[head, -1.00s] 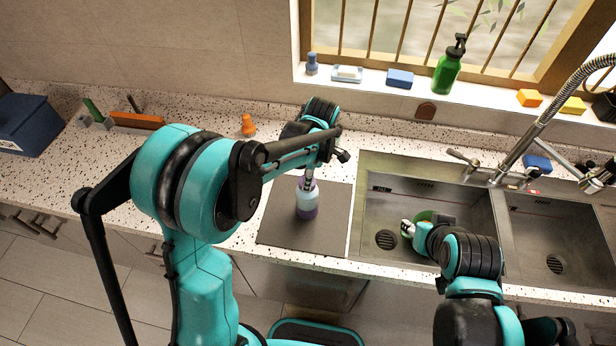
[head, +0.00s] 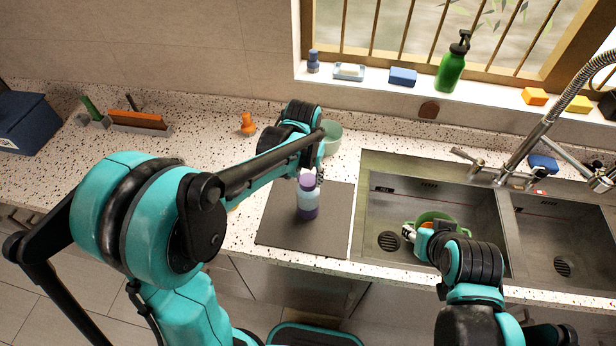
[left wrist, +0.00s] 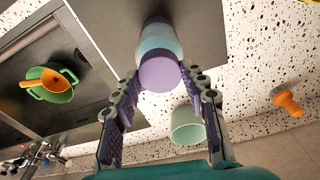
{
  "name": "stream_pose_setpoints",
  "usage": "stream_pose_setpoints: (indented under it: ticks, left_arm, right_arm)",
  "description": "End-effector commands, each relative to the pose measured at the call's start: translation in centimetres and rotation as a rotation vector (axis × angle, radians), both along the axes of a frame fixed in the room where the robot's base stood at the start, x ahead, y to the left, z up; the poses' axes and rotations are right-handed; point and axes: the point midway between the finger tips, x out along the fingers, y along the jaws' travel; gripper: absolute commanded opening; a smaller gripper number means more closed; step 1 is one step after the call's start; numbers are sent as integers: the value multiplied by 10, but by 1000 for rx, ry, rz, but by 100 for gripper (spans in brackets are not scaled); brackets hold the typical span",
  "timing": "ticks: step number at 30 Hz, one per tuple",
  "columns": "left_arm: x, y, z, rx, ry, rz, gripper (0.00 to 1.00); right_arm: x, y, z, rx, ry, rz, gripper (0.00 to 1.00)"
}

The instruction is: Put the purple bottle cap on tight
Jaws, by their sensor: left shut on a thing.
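A bottle (head: 307,199) with a pale blue body and purple base stands upright on the dark grey mat (head: 275,222). Its purple cap (head: 307,181) is on top of the neck; whether it is tight cannot be told. In the left wrist view the cap (left wrist: 160,74) faces the camera, between the two fingertips. My left gripper (left wrist: 162,77) is shut on the cap, one finger on each side. In the head view the forearm partly hides this gripper (head: 317,177). My right gripper (head: 409,232) is over the left sink basin, its fingers too small to read.
A pale green cup (head: 332,138) stands behind the mat, close to my left arm. An orange stopper-like object (head: 248,124) is on the counter. A green bowl (left wrist: 52,93) holding an orange scoop (left wrist: 48,79) sits in the sink. The mat around the bottle is clear.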

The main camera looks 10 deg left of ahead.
Motion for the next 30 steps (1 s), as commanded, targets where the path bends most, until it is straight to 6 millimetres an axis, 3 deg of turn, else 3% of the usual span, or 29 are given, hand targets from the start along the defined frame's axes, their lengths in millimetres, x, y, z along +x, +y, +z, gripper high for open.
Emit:
stream_pose_setpoints:
  ticks: [6, 12, 13, 15, 16, 30]
  left_arm:
    - [0, 1, -2, -1, 0, -260, 15]
    - [0, 1, -1, 0, 1, -289, 15]
    - [0, 1, -1, -1, 1, -288, 45]
    - [0, 1, -1, -1, 1, -288, 64]
    - [0, 1, -1, -1, 1, -288, 67]
    - [0, 1, 1, 0, 0, -286, 67]
  right_arm:
    - [0, 0, -9, 0, 0, 0, 40]
    - [0, 0, -8, 0, 0, 0, 40]
    - [0, 0, -8, 0, 0, 0, 40]
    - [0, 0, -8, 0, 0, 0, 40]
    - [0, 0, -8, 0, 0, 0, 40]
    - [0, 0, -7, 0, 0, 0, 40]
